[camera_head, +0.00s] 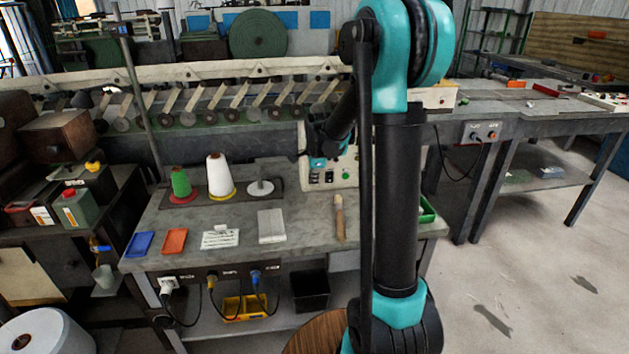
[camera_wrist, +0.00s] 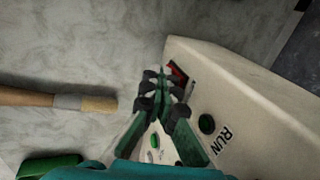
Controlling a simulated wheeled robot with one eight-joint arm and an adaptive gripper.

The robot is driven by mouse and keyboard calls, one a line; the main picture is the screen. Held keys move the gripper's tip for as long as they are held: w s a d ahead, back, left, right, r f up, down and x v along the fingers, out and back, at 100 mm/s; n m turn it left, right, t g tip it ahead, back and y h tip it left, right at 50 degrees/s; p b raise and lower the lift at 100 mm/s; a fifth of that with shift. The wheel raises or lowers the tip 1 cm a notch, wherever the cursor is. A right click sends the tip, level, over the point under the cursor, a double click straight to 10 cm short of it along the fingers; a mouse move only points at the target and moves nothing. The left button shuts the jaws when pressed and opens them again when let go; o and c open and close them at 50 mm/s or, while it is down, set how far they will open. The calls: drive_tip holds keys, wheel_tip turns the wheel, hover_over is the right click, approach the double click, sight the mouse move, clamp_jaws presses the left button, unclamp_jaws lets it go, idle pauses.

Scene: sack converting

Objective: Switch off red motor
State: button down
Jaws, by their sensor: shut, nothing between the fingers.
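A cream control box (camera_head: 345,172) stands at the back of the bench, partly hidden behind my arm. In the wrist view the cream box (camera_wrist: 245,95) carries a red switch in a dark frame (camera_wrist: 179,73), partly covered by my fingers. In the head view my gripper (camera_head: 320,160) is at the box's left front. No motor is clearly identifiable.
A wooden-handled brush (camera_head: 339,218) lies on the bench (camera_head: 190,257) in front of the box. A green tray (camera_head: 427,211) is at the right. Green (camera_head: 181,184) and white (camera_head: 220,176) thread cones stand left. Plugs and cables hang at the front edge.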

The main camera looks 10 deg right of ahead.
drive_tip(key=shift+r, duration=0.75)
idle(0.3)
